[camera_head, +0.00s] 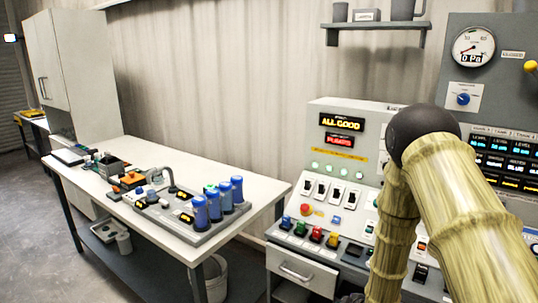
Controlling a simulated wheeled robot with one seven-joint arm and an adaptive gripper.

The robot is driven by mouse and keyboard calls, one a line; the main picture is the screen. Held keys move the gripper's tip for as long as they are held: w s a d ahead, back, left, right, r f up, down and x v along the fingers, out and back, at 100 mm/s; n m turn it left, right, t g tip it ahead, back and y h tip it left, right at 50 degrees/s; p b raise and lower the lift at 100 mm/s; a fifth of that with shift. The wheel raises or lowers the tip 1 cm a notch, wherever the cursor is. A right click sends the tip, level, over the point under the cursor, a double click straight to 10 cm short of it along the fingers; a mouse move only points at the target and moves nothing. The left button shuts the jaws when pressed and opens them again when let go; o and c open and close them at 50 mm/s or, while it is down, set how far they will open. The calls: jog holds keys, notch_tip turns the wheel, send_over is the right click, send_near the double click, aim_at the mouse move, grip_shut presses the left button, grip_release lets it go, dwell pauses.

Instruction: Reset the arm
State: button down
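My arm (450,190) shows at the right as thick, yellow-green, bamboo-like links. They meet at a dark round joint (423,133), bent high in front of the control console. Both links run down out of the lower right of the head view. My gripper is not in view, so its fingers and anything in them are hidden.
A white table (250,187) with several blue cylinders (215,203) stands left of the console (318,165). The console has switches, coloured buttons and a lit "ALL GOOD" sign (341,122). A gauge panel (473,47) rises behind my arm. Open floor (40,220) lies at left.

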jog(key=s+a+f+m+g+b, duration=0.1)
jog(key=s+f+m+g, duration=0.15)
jog(key=s+f, duration=0.65)
jog(key=s+f+m+g+b, duration=0.2)
jog(key=s+f+m, duration=0.25)
jog(key=s, duration=0.75)
jog(key=s+f+m+g+b, duration=0.1)
jog(key=s+f+m+g, duration=0.1)
jog(key=s, duration=0.9)
jog(key=s+a+f+m+g+h+b, duration=0.1)
jog(key=s+f+m+g, duration=0.1)
jog(key=s, duration=0.9)
jog(key=shift+f+m+h, duration=0.3)
jog(key=shift+f+m, duration=0.3)
jog(key=shift+f, duration=0.2)
jog(key=shift+s, duration=0.1)
